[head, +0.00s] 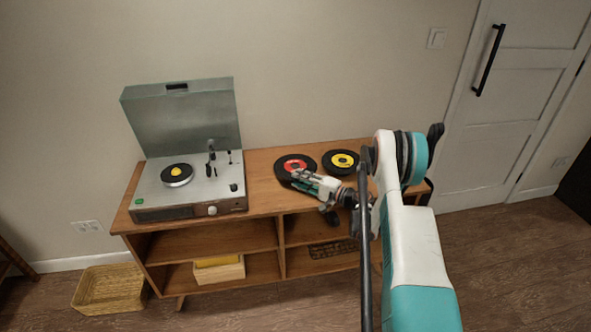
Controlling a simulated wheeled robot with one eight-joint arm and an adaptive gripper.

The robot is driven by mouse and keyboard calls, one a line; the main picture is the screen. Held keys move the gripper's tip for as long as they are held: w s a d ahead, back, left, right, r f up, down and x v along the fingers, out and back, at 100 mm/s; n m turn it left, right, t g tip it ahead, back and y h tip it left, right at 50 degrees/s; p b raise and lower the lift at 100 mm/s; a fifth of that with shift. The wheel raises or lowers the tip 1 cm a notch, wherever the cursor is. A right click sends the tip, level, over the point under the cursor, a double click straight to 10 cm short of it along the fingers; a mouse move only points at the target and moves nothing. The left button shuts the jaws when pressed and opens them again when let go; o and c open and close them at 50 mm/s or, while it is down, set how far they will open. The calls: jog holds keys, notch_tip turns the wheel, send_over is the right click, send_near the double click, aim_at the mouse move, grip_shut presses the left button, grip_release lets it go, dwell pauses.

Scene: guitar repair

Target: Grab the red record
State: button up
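The red record (291,162), black with a red label, lies on top of the wooden cabinet (262,194), right of the record player (190,185). My gripper (297,177) reaches in from the right, with its fingertips at the record's near right edge. The gripper covers part of that edge. I cannot tell whether the fingers touch the record or how far apart they are.
A record with a yellow label (342,160) lies right of the red one, behind my arm. The record player's lid (182,115) stands open. A wicker basket (107,289) is on the floor at left. A white door (510,110) is at right.

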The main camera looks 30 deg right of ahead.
aim_at(289, 174)
jog(key=b+x, duration=0.1)
jog(key=x, duration=0.4)
jog(key=shift+w+a+b, duration=0.2)
jog(key=shift+w+b, duration=0.1)
jog(key=shift+b, duration=0.1)
grip_shut()
